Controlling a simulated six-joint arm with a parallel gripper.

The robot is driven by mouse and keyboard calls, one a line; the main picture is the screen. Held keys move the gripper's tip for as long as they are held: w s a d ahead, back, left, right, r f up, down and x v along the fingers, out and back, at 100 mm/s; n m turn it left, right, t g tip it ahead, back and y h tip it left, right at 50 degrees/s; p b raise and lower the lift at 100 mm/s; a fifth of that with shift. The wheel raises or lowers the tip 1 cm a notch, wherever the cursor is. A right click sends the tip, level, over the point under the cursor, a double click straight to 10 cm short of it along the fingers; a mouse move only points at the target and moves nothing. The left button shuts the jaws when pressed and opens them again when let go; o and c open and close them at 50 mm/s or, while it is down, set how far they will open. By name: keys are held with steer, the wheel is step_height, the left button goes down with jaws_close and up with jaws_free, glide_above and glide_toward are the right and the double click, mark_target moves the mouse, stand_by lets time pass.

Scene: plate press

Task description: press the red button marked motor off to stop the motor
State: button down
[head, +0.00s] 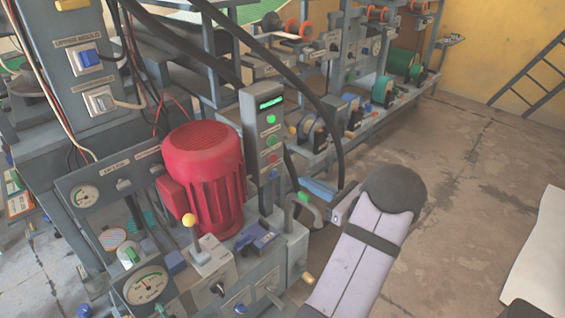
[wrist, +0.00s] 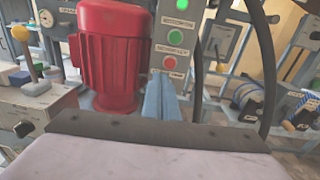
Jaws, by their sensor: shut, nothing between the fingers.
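A narrow grey control column (head: 262,135) stands right of the red motor (head: 203,170), with a small green display and a vertical row of buttons with labels too small to read. My gripper (head: 304,181) is shut and empty, to the right of the column in the head view. In the wrist view its blue fingers (wrist: 160,76) point toward the column, their tips just below the red button in the picture. I see no contact.
A yellow-knobbed lever (head: 189,221) and gauges stand on the machine left of the column. Black cables (head: 325,110) arch behind and right of the column. A shelf of equipment (head: 360,110) stands behind. The floor (head: 470,180) at right is mostly clear.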

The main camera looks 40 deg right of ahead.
steer(key=shift+s+d+r+m+h, duration=0.1)
steer(key=shift+s+d+m+h, duration=0.2)
steer(key=shift+d, duration=0.25)
steer(key=shift+s+d+r+m+h, duration=0.1)
steer(key=shift+s+d+h, duration=0.1)
steer(key=shift+s+d, duration=0.25)
steer(key=shift+w+f, duration=0.1)
steer(key=shift+w, duration=0.15)
steer(key=b, duration=0.3)
glide_toward(274, 155)
steer(key=w, duration=0.5)
steer(key=shift+f, duration=0.25)
steer(key=shift+w, duration=0.7)
